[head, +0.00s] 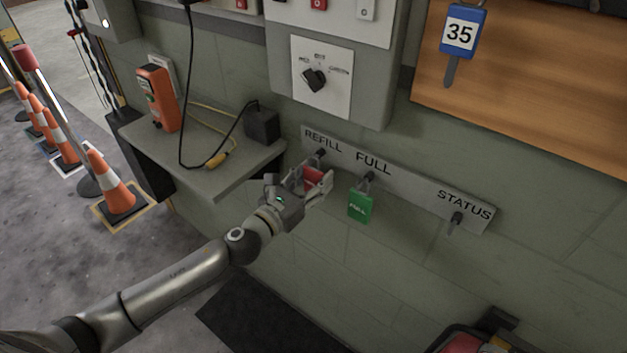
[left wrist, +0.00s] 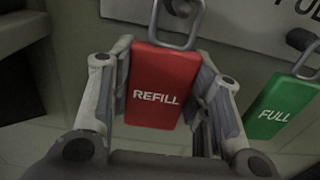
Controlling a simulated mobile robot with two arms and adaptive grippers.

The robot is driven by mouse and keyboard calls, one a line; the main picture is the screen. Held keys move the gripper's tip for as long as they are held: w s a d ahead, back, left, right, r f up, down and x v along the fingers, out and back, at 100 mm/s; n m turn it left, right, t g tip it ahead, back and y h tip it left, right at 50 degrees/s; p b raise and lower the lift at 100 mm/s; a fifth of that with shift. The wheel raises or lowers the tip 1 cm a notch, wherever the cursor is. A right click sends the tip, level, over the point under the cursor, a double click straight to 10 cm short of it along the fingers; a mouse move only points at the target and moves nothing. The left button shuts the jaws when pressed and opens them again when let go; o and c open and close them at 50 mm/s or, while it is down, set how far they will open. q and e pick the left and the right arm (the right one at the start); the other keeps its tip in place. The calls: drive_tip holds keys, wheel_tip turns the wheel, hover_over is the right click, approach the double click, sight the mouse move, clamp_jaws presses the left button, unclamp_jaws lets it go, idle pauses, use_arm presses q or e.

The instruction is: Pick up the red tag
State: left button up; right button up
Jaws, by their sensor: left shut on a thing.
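The red tag (head: 314,178) reads REFILL and is at the peg under the REFILL label in the head view. In the left wrist view the red tag (left wrist: 160,88) stands upright between the fingers, with its metal loop above it. My left gripper (head: 318,184) is shut on the tag's sides; the left wrist view shows both fingers (left wrist: 163,95) along its edges. Whether the loop still rests on the peg is hard to tell. My right gripper is not in view.
A green FULL tag (head: 359,207) hangs on the middle peg, close right of my gripper. The STATUS peg (head: 454,224) is bare. A grey shelf (head: 214,180) with an orange device (head: 158,97) and cables is at left. A wooden board (head: 540,80) is at upper right.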

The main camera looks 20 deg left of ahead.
use_arm(q)
drive_tip(key=shift+r, duration=0.85)
drive_tip(key=b+v, duration=0.5)
drive_tip(key=v, duration=1.3)
drive_tip(key=shift+f, duration=0.1)
